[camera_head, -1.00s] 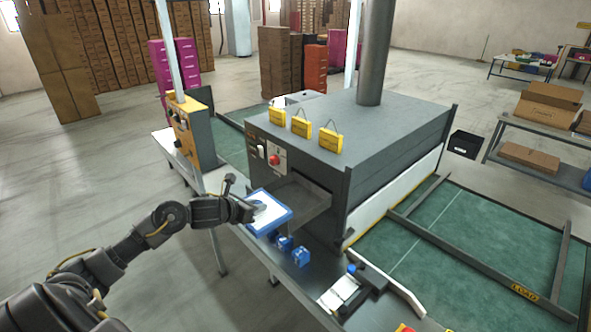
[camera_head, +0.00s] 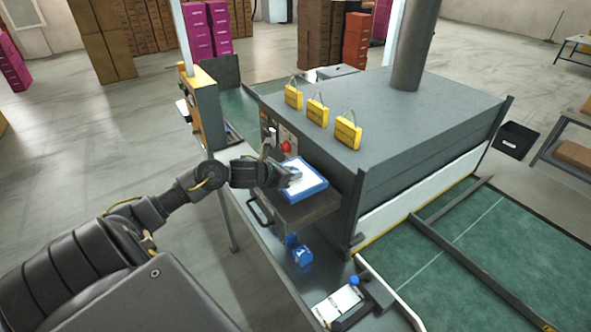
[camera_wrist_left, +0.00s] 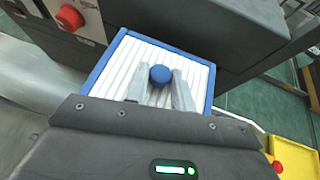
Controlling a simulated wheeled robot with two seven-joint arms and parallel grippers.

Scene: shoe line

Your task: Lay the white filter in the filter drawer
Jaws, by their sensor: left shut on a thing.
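The white filter (camera_head: 304,181) has a blue frame, white pleats and a round blue knob. It shows large in the left wrist view (camera_wrist_left: 120,62). My left gripper (camera_head: 292,176) is shut on the filter by its knob, which stands between the two fingers (camera_wrist_left: 160,88). The filter is over the open filter drawer (camera_head: 300,211), which sticks out from the front of the grey machine. The filter hides most of the drawer's inside, so I cannot tell whether it touches the drawer. My right gripper is not in view.
Small blue blocks (camera_head: 302,256) stand on the bench below the drawer. A white card in a dark holder (camera_head: 338,303) is at the front.

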